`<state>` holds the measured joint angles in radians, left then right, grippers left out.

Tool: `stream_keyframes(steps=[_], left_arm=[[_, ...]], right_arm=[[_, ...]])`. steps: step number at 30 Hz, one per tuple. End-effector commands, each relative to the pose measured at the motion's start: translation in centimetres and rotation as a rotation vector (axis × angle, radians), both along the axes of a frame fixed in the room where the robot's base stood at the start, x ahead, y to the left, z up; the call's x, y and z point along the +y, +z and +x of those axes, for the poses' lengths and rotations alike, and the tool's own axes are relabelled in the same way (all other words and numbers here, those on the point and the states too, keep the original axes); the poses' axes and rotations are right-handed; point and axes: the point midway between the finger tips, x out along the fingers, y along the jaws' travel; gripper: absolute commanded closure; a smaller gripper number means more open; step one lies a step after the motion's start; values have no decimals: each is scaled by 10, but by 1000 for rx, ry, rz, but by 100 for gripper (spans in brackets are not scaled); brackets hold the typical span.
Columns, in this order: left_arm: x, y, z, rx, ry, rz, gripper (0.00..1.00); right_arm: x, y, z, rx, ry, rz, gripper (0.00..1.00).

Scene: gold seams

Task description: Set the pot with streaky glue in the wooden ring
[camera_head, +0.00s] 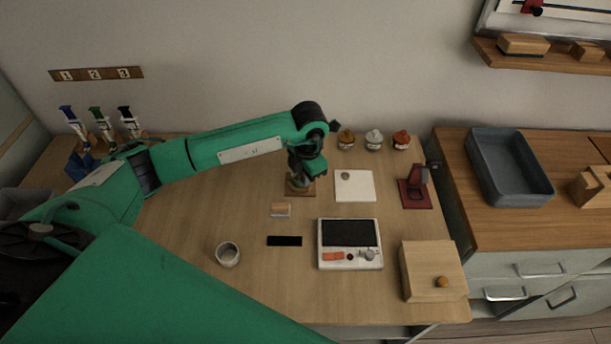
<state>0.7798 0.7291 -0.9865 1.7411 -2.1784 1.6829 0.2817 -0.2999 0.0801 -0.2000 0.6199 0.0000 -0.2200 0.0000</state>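Three small lidded pots stand in a row at the back of the table: one gold-brown (346,139), one whitish (374,141) and one red-orange (401,140). The glue in them is too small to tell streaky from smooth. My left gripper (304,183) points down over a small brown wooden base (291,191), left of a white tile (355,194). The gripper hides most of that base, so I cannot tell whether it is the wooden ring. Whether the fingers are open or hold anything is not clear. My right gripper is out of view.
A pale round cup or roll (228,262) stands front left. Several syringes (100,124) stand back left.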

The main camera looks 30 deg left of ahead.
Motion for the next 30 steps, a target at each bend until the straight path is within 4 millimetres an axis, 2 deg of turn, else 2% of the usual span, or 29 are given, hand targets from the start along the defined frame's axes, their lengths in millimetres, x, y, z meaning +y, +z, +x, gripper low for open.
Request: stream_keyframes(steps=[21, 26, 30], left_arm=[[0, -4, 0, 0, 0, 0, 100], [0, -4, 0, 0, 0, 0, 72], [0, -5, 0, 0, 0, 0, 72]], right_arm=[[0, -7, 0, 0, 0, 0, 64], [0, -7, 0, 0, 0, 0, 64], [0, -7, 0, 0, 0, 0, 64]])
